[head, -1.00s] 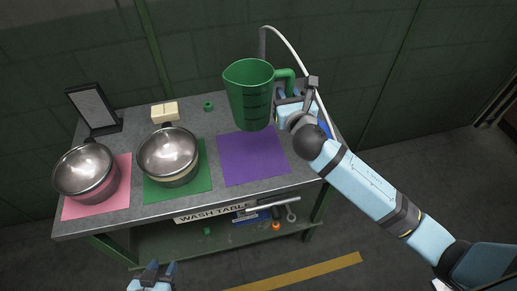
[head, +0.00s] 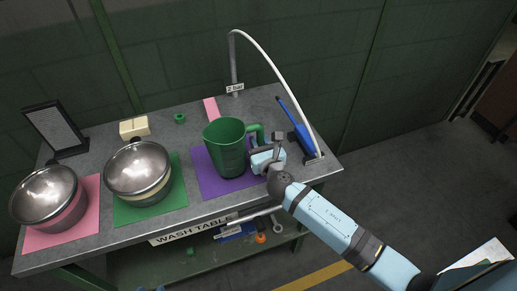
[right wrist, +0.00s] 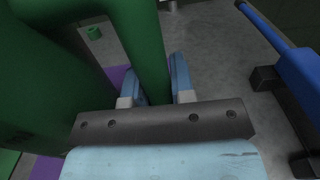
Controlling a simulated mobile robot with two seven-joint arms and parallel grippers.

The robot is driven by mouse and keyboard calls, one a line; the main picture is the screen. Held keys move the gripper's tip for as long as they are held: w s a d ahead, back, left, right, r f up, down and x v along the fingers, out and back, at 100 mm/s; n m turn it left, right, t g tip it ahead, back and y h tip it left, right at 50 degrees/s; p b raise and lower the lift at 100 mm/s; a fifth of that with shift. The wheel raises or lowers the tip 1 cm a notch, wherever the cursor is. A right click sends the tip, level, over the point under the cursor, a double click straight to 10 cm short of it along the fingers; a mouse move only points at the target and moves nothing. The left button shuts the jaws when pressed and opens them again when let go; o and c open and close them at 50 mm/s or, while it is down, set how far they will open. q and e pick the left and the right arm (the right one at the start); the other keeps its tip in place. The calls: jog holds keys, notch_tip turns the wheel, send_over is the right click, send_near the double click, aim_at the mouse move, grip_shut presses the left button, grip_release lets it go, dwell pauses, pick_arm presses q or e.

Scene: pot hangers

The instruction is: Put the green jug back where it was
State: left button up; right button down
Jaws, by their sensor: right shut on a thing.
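The green jug (head: 224,150) is upright over the purple mat (head: 208,182), near the front of the wash table. I cannot tell whether its base touches the mat. My right gripper (head: 262,143) is at the jug's right side, shut on its handle. In the right wrist view the green handle (right wrist: 150,45) passes between the two blue fingertips (right wrist: 156,80), and the jug's body (right wrist: 45,90) fills the left.
Steel bowls stand on the pink mat (head: 88,228) and the green mat (head: 128,213) to the left. A white hose (head: 275,65) arches over from a post behind the jug. A blue tool (head: 300,135) stands right of my gripper. A framed panel (head: 55,130) stands at back left.

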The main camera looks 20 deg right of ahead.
jog(key=shift+f, duration=1.05)
jog(key=c, duration=1)
grip_release()
pick_arm(q)
jog(key=shift+w+f, duration=0.1)
jog(key=shift+f, duration=0.35)
jog(key=shift+a, duration=0.1)
pick_arm(e)
jog(key=shift+r, duration=0.3)
jog(key=s, duration=1.1)
jog(key=shift+s+d+f, duration=0.15)
jog(key=shift+s+d, duration=0.05)
jog(key=shift+s, duration=0.2)
pick_arm(q)
jog(key=shift+d, duration=0.2)
pick_arm(e)
jog(key=shift+s, duration=0.1)
